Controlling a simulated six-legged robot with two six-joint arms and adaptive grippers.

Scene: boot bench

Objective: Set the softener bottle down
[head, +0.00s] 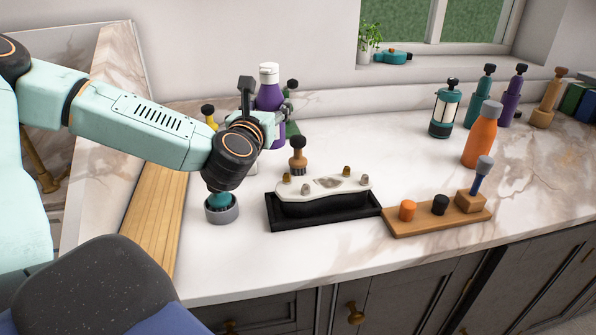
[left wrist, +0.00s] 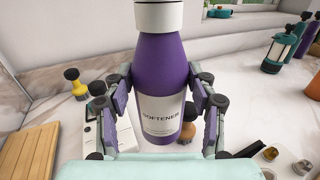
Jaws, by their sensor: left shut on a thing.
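The softener bottle (head: 269,97) is purple with a white cap. It stands upright at the back of the counter in the head view. In the left wrist view the bottle (left wrist: 163,70) fills the middle, its white label reading SOFTENER. My left gripper (left wrist: 160,98) is shut on it, with a finger pad against each side. My right gripper is not in view.
A black tray (head: 325,217) with a pale-topped piece lies in front. Near it are a wood-handled brush (head: 298,158), a grey round brush (head: 221,212) and a wooden board (head: 155,215). A wooden rack (head: 425,224) and an orange bottle (head: 481,137) are at right. The counter's back middle is clear.

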